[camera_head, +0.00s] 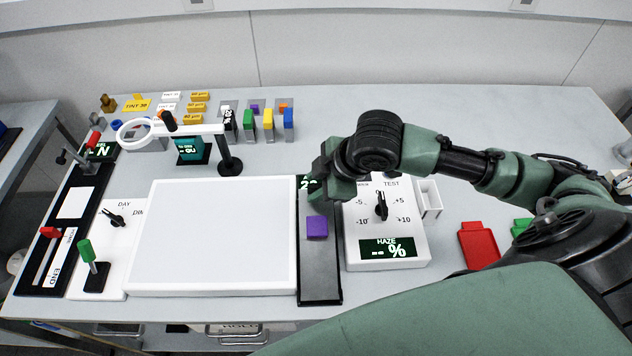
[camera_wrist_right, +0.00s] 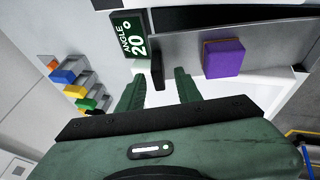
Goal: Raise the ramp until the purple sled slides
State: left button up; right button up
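The purple sled (camera_head: 317,227) sits on the dark, narrow ramp (camera_head: 321,280), around the middle of its length. The sled also shows in the right wrist view (camera_wrist_right: 223,58) on the ramp's grey surface. A dark angle display (camera_wrist_right: 134,38) beside the ramp reads 20. My right gripper (camera_head: 325,176) is at the ramp's far end. In the right wrist view its two green fingers (camera_wrist_right: 160,82) stand apart on either side of a small black tab (camera_wrist_right: 157,68), with gaps visible beside it. The gripper partly hides the ramp's far end in the head view. My left gripper is not in view.
A white light panel (camera_head: 213,235) lies left of the ramp. A white haze tester (camera_head: 385,225) with a dial stands close on its right. A magnifier (camera_head: 180,132) and several coloured blocks stand farther back. A red plate (camera_head: 479,245) lies at the right.

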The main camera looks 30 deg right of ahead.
grip_shut()
jog(key=shift+s+f, duration=0.1)
dwell(1.3)
